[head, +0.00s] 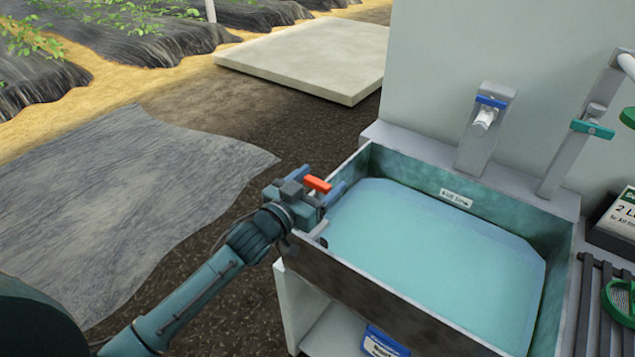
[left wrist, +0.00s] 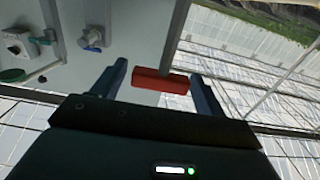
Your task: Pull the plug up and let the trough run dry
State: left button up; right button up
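The trough (head: 385,292) is a dark green-grey basin holding pale blue water (head: 430,250) that covers its floor. A red bar-shaped handle (head: 317,184), probably the plug's, shows at the trough's left corner. My left gripper (head: 322,186) is at that corner, its fingers on either side of the red handle. In the left wrist view the red handle (left wrist: 160,82) lies between the two spread fingers, with a small gap on the left side. The lower part of the plug is hidden. My right gripper is not in view.
A blue-handled tap (head: 488,110) and a green-handled valve (head: 592,129) stand behind the trough. A blue-labelled box (head: 383,343) is below the trough. Open ground lies left.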

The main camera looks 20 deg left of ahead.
pick_arm(q)
jog(key=shift+o, duration=0.2)
jog(key=shift+s+f, duration=0.1)
jog(key=shift+s, duration=0.1)
jog(key=b+v, duration=0.1)
jog(key=v, duration=1.1)
jog(key=shift+s+a, duration=0.2)
jog(key=shift+s, duration=0.15)
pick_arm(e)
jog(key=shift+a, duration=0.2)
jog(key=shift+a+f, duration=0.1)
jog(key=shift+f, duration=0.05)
